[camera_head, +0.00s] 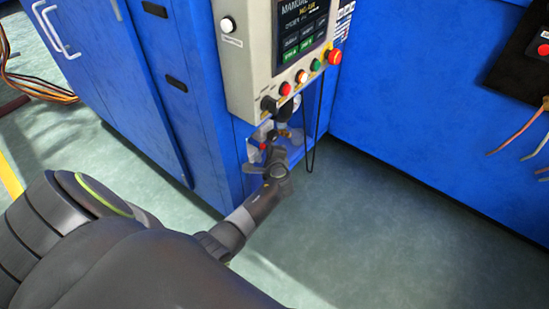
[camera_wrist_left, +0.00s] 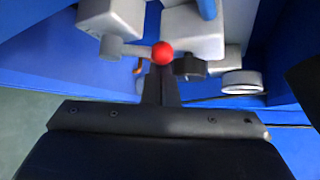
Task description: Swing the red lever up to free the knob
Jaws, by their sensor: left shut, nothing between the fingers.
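The red lever shows in the left wrist view as a grey arm with a red ball (camera_wrist_left: 162,52) at its end. The arm runs roughly level from a grey pivot (camera_wrist_left: 110,46) on the left to the ball. A dark round knob (camera_wrist_left: 189,67) sits just right of the ball, below a light grey block. My left gripper (camera_wrist_left: 161,80) is shut and empty, its tips right below the ball; I cannot tell whether they touch it. In the head view my left gripper (camera_head: 274,158) reaches into the recess under the control panel, and the ball (camera_head: 264,146) shows as a small red spot. My right gripper is out of view.
A control panel (camera_head: 240,62) with a screen and several buttons hangs above the recess. A round gauge-like part (camera_wrist_left: 242,82) sits right of the knob. A black cable loop (camera_head: 311,150) hangs beside my gripper.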

